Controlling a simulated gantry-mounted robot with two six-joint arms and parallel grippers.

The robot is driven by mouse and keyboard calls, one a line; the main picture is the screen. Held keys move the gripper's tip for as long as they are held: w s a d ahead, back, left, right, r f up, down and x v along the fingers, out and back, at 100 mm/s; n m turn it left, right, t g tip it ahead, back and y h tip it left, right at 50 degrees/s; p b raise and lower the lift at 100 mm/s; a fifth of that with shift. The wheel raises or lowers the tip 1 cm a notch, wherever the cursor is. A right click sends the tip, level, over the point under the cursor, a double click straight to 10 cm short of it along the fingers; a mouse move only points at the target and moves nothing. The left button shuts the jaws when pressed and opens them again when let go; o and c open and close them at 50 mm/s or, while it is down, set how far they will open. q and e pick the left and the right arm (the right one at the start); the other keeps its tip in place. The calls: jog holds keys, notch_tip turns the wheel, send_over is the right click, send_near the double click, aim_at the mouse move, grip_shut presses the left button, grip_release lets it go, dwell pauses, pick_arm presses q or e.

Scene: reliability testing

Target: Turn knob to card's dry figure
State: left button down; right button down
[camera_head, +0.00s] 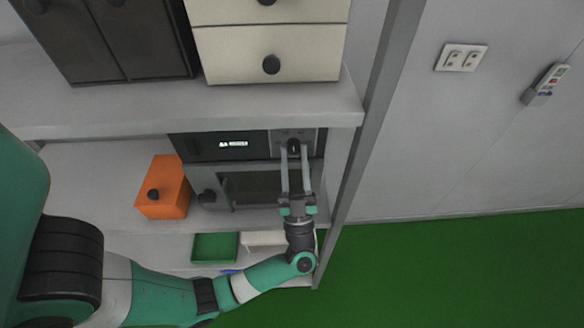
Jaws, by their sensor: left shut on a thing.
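The appliance (250,190) stands on the shelf below the upper shelf board. It has a dark front, a lit display (233,144) with characters too small to read, and a control panel at its upper right. A dark knob (293,146) sits on that panel. My left gripper (293,151) reaches up from below, its two long grey fingers on either side of the knob, shut on it. The fingers hide part of the knob and panel, and its pointer cannot be read. No card can be made out. My right gripper is not in view.
An orange box (168,190) with a black knob stands left of the appliance. A green tray (214,247) and a white item (262,239) lie on the lower shelf. Cream drawers (270,50) and a dark cabinet (130,35) stand above. A metal post (365,130) rises right of my gripper.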

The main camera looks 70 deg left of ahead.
pick_arm(q)
jog(key=n+g+b, duration=0.1)
jog(key=n+g, duration=0.1)
jog(key=n+g+b, duration=0.1)
jog(key=n+g, duration=0.2)
jog(key=n+g+b, duration=0.1)
jog(key=n+g, duration=0.1)
jog(key=shift+w+d+f+n, duration=0.1)
jog(key=shift+w+n, duration=0.15)
jog(key=shift+n, duration=0.15)
jog(key=shift+w+r+n+g+h+b, duration=0.15)
jog(key=shift+n+g+h+b, duration=0.15)
jog(key=shift+n+g+b, duration=0.45)
jog(key=shift+s+r+n+g+h+b, duration=0.1)
jog(key=shift+n+g+h+b, duration=0.25)
jog(key=shift+n+g, duration=0.7)
jog(key=shift+r, duration=0.1)
jog(key=c, duration=0.5)
grip_release()
